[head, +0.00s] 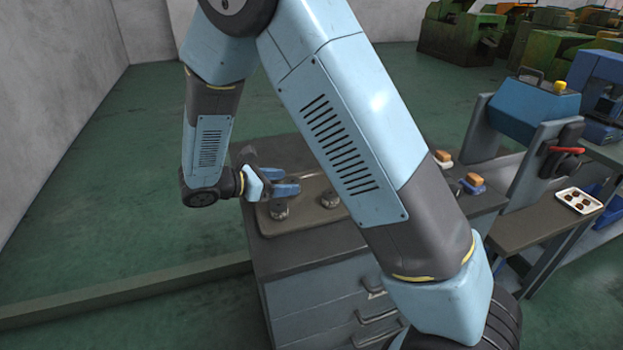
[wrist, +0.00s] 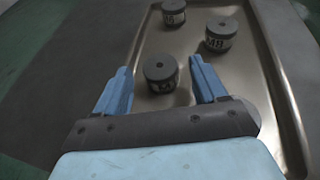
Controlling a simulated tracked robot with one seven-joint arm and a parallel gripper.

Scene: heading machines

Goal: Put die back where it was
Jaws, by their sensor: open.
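The nearest die (wrist: 160,72) stands upright just beyond and between my open fingertips. Another die (wrist: 220,34) marked M8 stands farther back to the right, and a third die (wrist: 173,12) stands at the far end. My gripper (wrist: 160,78) is open, with its two blue fingers apart and nothing clamped between them. In the head view, my gripper (head: 286,182) is over the left part of the tray (head: 268,224), near a die (head: 279,211). My arm hides part of the tray.
The tray lies on a grey drawer cabinet (head: 330,300). To the right stands a blue and grey machine (head: 528,105) with a red-handled lever (head: 566,150). A white tray of small dark parts (head: 578,201) lies on its side shelf.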

